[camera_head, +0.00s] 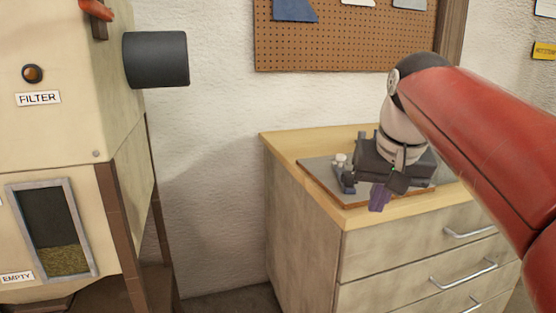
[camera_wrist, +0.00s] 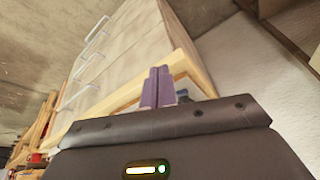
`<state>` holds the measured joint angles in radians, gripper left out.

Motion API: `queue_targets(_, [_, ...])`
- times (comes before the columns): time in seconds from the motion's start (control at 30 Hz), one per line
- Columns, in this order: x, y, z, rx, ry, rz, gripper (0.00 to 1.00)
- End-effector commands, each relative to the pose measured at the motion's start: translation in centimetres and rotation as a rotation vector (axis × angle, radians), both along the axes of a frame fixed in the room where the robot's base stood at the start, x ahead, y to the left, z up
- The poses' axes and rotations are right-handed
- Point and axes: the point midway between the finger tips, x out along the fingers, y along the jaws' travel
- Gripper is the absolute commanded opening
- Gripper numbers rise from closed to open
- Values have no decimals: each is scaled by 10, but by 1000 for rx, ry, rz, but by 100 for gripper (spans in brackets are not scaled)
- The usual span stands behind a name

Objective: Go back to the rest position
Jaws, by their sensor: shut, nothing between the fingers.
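My gripper (camera_head: 379,198) hangs from my red arm in front of the wooden-topped drawer cabinet (camera_head: 295,143) in the head view. Its purple fingers point down and are closed together with nothing between them. In the wrist view the two purple fingers (camera_wrist: 158,87) stand side by side, touching. A grey board (camera_head: 318,172) with small fittings lies on the cabinet top behind the gripper, partly hidden by it.
A cream machine (camera_head: 60,130) labelled FILTER stands at the left, with a dark cylinder (camera_head: 157,59) sticking out to the right. A pegboard (camera_head: 340,38) hangs on the wall above the cabinet. The space between machine and cabinet looks free.

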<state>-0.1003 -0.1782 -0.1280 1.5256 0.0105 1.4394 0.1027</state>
Motion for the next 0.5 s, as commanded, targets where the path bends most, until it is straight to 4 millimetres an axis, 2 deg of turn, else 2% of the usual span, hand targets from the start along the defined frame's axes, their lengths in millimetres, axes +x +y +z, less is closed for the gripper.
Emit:
queue_targets(0.03, [-18,0,-15,1,-13,11,0])
queue_targets(0.17, [-58,4,-59,-9,-50,43,0])
queue_targets(0.3, [-100,9,-114,-31,-90,76,0])
queue_targets(0.4, [-124,12,-150,-50,-114,94,0])
queue_targets(0.5, [-142,13,-178,-64,-129,105,0])
